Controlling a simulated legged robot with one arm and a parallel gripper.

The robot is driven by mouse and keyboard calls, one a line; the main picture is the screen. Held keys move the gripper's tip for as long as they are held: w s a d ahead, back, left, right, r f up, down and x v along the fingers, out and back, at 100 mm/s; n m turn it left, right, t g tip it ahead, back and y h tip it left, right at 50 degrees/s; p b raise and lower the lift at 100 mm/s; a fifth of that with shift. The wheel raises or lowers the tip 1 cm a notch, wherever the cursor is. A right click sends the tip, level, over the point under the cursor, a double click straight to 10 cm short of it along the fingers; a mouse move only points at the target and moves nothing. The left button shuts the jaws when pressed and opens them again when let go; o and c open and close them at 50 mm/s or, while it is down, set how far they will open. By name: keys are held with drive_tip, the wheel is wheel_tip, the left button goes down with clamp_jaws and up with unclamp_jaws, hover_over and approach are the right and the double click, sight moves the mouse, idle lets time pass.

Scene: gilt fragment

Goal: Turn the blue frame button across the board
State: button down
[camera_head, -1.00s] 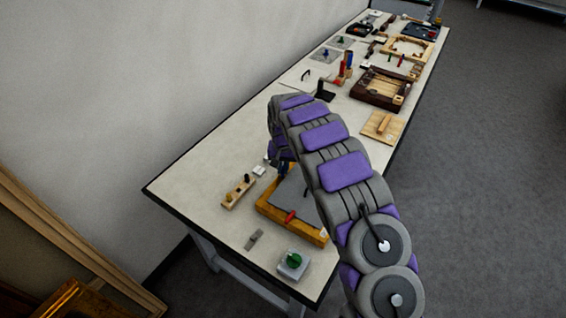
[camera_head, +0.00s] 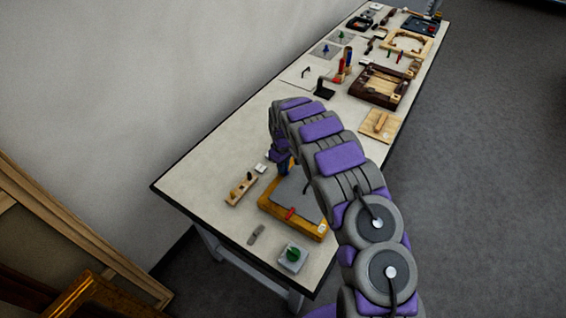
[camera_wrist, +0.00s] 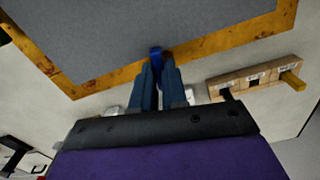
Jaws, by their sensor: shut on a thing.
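The gilt frame (camera_head: 302,228) lies flat near the front end of the bench, with a grey board (camera_head: 292,192) inside it. In the wrist view the frame's golden rim (camera_wrist: 230,40) runs around the grey board (camera_wrist: 130,35). The blue button (camera_wrist: 155,52) sits at the rim's edge, mostly covered by my fingers. My gripper (camera_wrist: 158,66) is shut on it. In the head view my gripper (camera_head: 283,163) is at the frame's far side, and the blue button cannot be made out there. A red button (camera_head: 290,213) sits on the near rim.
A wooden block with pegs (camera_head: 241,189) lies left of the frame, close to my gripper; it also shows in the wrist view (camera_wrist: 255,77). A grey plate with a green knob (camera_head: 293,257) and a small grey strip (camera_head: 256,235) lie in front. More fixtures stand farther along the bench.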

drive_tip(key=shift+s+n+p, duration=0.1)
drive_tip(key=shift+n+p, duration=0.45)
drive_tip(key=shift+n, duration=0.45)
drive_tip(key=c, duration=1.2)
unclamp_jaws()
drive_tip(key=shift+o, duration=0.2)
wheel_tip(320, 180, up, 17)
drive_tip(key=shift+r, duration=0.1)
